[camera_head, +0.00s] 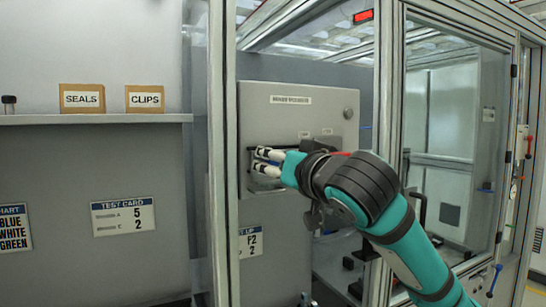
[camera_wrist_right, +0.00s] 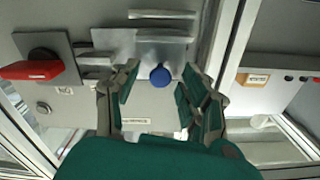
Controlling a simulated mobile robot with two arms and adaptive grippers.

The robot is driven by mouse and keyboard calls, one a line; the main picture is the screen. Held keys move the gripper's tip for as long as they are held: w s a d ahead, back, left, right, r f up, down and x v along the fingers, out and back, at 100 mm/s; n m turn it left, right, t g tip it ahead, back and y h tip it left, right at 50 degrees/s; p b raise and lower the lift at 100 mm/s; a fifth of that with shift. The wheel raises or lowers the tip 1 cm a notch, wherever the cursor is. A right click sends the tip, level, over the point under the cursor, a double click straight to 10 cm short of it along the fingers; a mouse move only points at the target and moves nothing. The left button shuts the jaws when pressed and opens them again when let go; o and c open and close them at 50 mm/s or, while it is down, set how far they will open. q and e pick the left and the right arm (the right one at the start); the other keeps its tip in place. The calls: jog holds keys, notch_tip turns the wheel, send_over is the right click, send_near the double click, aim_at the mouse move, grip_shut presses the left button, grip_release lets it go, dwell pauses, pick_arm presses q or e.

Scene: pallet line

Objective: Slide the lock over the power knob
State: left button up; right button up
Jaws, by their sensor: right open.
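The power knob, a red handle (camera_wrist_right: 30,70) on a dark round base, sits on a grey plate at the left of the right wrist view. Beside it is the lock, a flat metal slide (camera_wrist_right: 115,42) with a round blue knob (camera_wrist_right: 160,76). The slide is beside the red handle, not over it. My right gripper (camera_wrist_right: 153,86) is open, with its fingers on either side of the blue knob; I cannot tell if they touch it. In the head view my right gripper (camera_head: 262,161) reaches the grey cabinet (camera_head: 275,120) and its arm hides the knob and lock.
Aluminium frame posts (camera_head: 219,150) stand left of the cabinet, and a glass-panelled door (camera_head: 450,140) stands to the right. A shelf (camera_head: 95,119) holds the SEALS box (camera_head: 82,98) and the CLIPS box (camera_head: 145,99). A test card (camera_head: 123,216) hangs below.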

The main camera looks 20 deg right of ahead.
jog(key=shift+w, duration=0.8)
jog(key=shift+c, duration=0.4)
grip_shut()
jog(key=shift+w, duration=0.1)
